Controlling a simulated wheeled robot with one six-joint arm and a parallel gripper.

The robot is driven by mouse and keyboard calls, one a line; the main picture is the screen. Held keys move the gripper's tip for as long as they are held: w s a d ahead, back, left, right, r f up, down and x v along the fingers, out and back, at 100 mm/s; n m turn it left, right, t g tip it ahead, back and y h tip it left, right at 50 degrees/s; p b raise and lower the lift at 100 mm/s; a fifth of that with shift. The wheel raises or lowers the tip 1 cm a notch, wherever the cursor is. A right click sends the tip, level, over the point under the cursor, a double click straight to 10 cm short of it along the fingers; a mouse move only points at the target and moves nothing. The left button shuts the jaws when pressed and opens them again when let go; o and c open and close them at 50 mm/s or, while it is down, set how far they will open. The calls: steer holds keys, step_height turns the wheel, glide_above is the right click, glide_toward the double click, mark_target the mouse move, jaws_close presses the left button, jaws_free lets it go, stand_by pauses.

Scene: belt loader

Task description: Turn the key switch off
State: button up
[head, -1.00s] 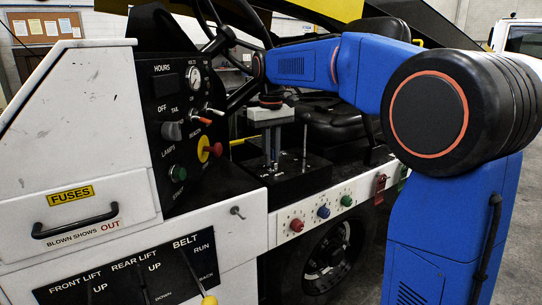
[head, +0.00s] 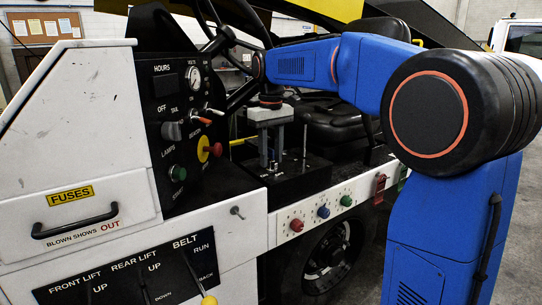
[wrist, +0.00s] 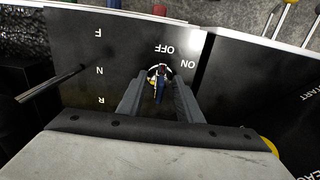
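The key switch (wrist: 153,70) is a round ring on the black console (wrist: 88,75), with OFF and ON lettered beside it; the letters appear upside down in the wrist view. A key with a blue part (wrist: 160,90) stands in it, between the two fingers of my gripper (wrist: 159,92). Dark gaps show on both sides of the key, so the fingers are open around it. I cannot tell clearly which mark the key points to. In the head view my gripper (head: 270,152) points down over the console (head: 302,182); the key is hidden there.
A thin lever (wrist: 50,83) rises beside the F, N, R marks, left of my gripper in the wrist view. The upright dash panel (head: 180,110) with knobs stands left in the head view. The steering wheel (head: 222,42) and seat (head: 335,118) are behind.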

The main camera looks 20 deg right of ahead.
step_height(320, 180, up, 17)
steer(key=shift+r, duration=0.15)
stand_by(0.7)
